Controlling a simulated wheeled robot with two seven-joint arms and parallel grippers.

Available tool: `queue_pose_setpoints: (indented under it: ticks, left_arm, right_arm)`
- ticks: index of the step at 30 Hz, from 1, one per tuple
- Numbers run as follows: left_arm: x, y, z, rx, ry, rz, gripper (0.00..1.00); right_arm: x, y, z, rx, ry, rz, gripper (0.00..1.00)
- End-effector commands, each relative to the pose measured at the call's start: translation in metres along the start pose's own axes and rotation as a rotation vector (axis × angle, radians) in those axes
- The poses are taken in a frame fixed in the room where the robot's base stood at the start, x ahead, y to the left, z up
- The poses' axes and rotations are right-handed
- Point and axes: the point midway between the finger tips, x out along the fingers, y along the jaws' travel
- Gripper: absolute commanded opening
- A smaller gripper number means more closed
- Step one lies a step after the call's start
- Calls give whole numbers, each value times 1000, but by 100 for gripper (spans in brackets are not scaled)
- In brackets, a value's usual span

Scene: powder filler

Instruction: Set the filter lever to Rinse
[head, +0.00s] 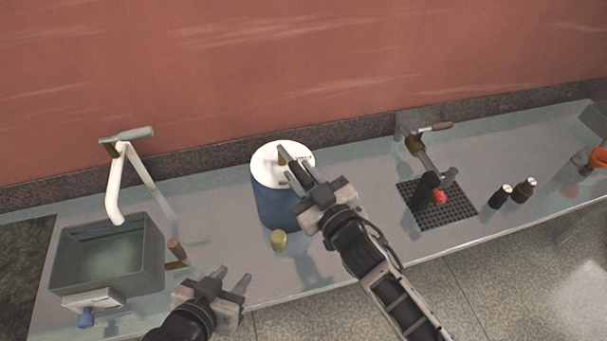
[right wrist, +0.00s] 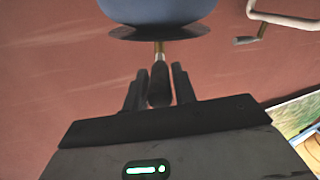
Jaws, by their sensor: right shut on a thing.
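The filter is a blue canister (head: 272,205) with a white round top (head: 266,158). Small dark markings on the top are too small to read. Its lever has a brass stem (right wrist: 159,49) and a dark handle (right wrist: 159,82). In the right wrist view the handle lies between the fingers of my right gripper (right wrist: 158,92), which is shut on it. In the head view my right gripper (head: 291,167) covers much of the top and the lever. My left gripper (head: 232,276) is open and empty near the counter's front edge, right of the sink.
A grey sink (head: 153,255) with a white faucet (head: 116,185) stands at left. A small yellow cylinder (head: 279,240) is just in front of the canister. A tap (head: 426,157) over a black drip grid (head: 458,207) and dark bottles (head: 500,197) stand at right. Counter between canister and grid is clear.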

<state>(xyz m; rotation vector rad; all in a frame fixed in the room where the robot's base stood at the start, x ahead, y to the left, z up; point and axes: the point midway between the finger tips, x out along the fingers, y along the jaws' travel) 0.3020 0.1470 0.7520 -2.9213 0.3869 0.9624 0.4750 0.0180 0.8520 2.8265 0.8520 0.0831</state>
Motion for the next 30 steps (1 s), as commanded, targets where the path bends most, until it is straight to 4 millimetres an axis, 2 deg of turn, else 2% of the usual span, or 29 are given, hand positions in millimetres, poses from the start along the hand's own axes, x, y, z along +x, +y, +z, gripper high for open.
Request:
queue_pose_setpoints:
  ticks: [1, 3, 11, 16, 20, 30]
  left_arm:
    - [0, 0, 0, 0, -1, 0, 36]
    - [0, 0, 1, 0, -2, 1, 36]
    - [-2, 1, 6, -2, -11, 2, 36]
    - [-2, 2, 7, -2, -14, 2, 36]
    - [-2, 2, 8, -2, -13, 2, 36]
    - [2, 1, 10, -2, -13, 3, 36]
  right_arm:
    - [0, 0, 0, -1, 0, -1, 30]
    - [0, 0, 0, -1, 0, -1, 49]
    - [0, 0, 0, 0, 0, -1, 49]
    - [-11, 0, 1, -1, -1, -1, 49]
    - [-35, 0, 2, 0, -3, -2, 49]
    - [-117, -1, 2, 1, -3, -2, 49]
